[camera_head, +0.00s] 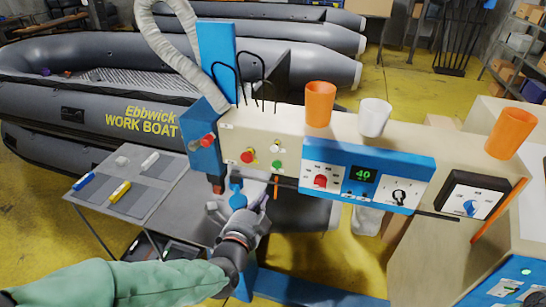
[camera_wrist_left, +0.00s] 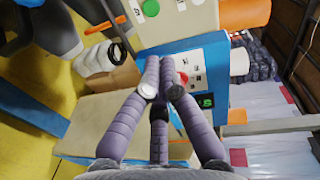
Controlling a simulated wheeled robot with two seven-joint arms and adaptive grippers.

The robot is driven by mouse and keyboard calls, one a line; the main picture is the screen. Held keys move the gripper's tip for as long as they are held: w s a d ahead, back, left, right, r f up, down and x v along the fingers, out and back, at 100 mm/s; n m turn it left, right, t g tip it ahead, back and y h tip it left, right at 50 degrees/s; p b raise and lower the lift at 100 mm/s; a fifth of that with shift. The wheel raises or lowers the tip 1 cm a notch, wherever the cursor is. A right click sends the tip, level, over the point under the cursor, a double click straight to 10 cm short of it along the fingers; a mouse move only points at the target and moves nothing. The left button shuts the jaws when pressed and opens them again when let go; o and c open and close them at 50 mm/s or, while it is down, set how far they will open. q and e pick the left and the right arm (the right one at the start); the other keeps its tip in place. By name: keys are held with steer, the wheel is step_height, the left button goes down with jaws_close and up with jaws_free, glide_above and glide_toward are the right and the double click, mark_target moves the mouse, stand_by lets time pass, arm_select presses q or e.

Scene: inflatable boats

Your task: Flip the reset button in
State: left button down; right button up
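No label reading reset is legible, so I cannot tell which control is the reset button. My left gripper (camera_head: 240,204) is below and in front of the console's left part. In the left wrist view its fingertips (camera_wrist_left: 160,88) meet, with nothing visible between them, and partly cover the white panel (camera_wrist_left: 188,65). My right gripper is out of view.
A black box with a blue knob (camera_head: 470,207) is on the right. Orange cups (camera_head: 320,104) and a white cup (camera_head: 374,118) stand on the console. A grey side table (camera_head: 165,185) is at left. Grey inflatable boats (camera_head: 75,100) lie behind.

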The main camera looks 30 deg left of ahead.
mark_target(274, 152)
arm_select(q)
steer(key=shift+m+t+y, duration=0.4)
steer(key=shift+m+t, duration=0.2)
steer(key=shift+m, duration=0.1)
steer(key=r, duration=0.1)
steer(key=s+r, duration=0.2)
steer(key=r, duration=0.1)
steer(key=shift+a+p, duration=0.25)
steer(key=shift+p, duration=0.05)
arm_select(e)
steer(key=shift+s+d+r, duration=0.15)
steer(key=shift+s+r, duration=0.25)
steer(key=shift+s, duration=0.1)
arm_select(q)
steer(key=shift+w, duration=0.1)
steer(key=x, duration=1.4)
